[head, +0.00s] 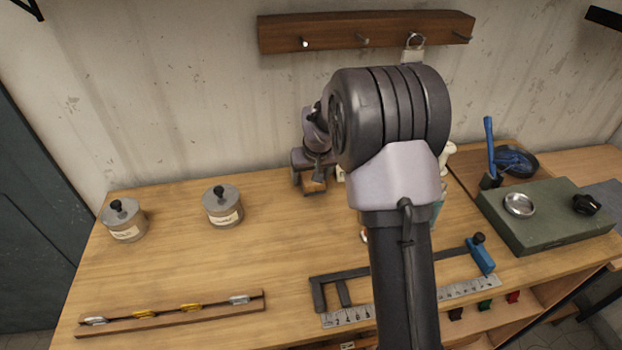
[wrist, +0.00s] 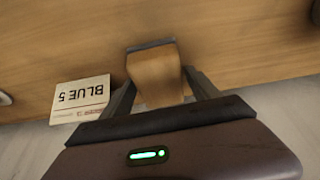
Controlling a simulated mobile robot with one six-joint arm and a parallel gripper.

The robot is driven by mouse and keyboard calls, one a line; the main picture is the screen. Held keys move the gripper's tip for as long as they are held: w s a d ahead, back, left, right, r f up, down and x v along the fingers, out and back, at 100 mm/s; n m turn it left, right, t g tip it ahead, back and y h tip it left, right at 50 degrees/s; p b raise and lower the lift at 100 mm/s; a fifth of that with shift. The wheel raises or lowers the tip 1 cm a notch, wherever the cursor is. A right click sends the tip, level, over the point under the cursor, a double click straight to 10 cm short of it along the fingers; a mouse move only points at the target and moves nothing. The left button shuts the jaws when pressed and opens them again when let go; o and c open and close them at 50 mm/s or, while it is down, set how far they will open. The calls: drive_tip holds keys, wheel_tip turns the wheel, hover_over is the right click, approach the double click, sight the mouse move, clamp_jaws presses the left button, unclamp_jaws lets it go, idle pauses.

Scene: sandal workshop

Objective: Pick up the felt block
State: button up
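The felt block (wrist: 155,78) is a small wooden block with a dark grey strip at its far end in the wrist view. My gripper (wrist: 159,80) has one finger on each side of it, and both fingers appear to touch its sides. In the head view the block (head: 314,186) shows below my gripper (head: 313,174), near the back of the bench (head: 255,265). I cannot tell whether its underside rests on the bench. My arm hides part of the area to its right.
A card reading "BLUE 5" (wrist: 80,100) stands beside the block. Two lidded tins (head: 222,206) (head: 123,220) are on the left. The middle left is clear.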

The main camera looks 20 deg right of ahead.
sight(311, 173)
drive_tip(key=c, duration=1.1)
drive_tip(key=shift+c, duration=0.2)
drive_tip(key=shift+r+p, duration=0.3)
drive_tip(key=shift+r, duration=0.05)
wheel_tip(311, 173, up, 4)
drive_tip(key=shift+f+p, duration=0.15)
drive_tip(key=shift+p, duration=0.9)
drive_tip(key=s+a, duration=0.1)
drive_tip(key=s, duration=0.4)
drive_tip(key=s+a+p, duration=0.1)
drive_tip(key=s, duration=0.4)
drive_tip(key=s+a+r+p, duration=0.1)
drive_tip(key=s+a, duration=0.1)
drive_tip(key=s, duration=0.3)
drive_tip(key=shift+s, duration=0.25)
